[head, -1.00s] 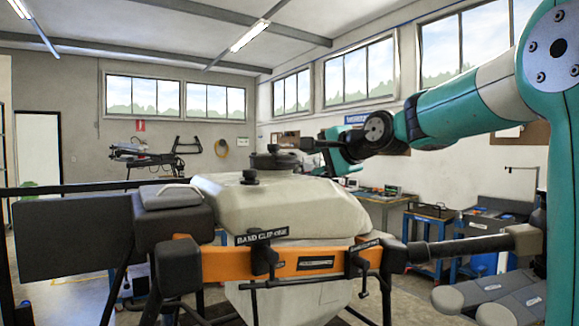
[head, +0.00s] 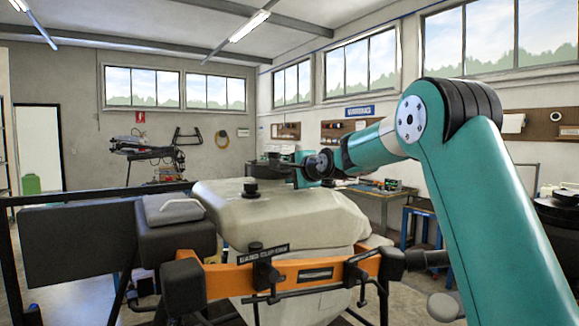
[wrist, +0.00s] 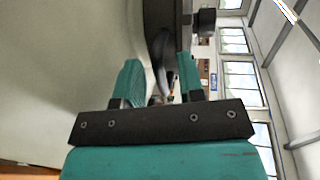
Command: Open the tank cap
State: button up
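The pale tank (head: 285,215) sits on the drone's orange frame. Its black round cap (head: 270,165) is on top and looks closed. My gripper (head: 300,172) is at the right side of the cap, at about cap height. In the wrist view, the two teal fingers of my gripper (wrist: 160,80) stand apart. A dark lever-like part (wrist: 163,52) at the cap's edge shows between and beyond the fingertips. The dark cap side also shows there (wrist: 158,15). I cannot tell whether a finger touches it.
A small black knob (head: 251,187) stands on the tank in front of the cap. The drone's orange frame (head: 310,272) and black arms lie below. A workbench (head: 375,192) stands behind at right. Air above the tank is free.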

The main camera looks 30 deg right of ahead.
jog(key=shift+w+f, duration=0.2)
jog(key=shift+w, duration=0.4)
grip_shut()
jog(key=shift+r, duration=0.3)
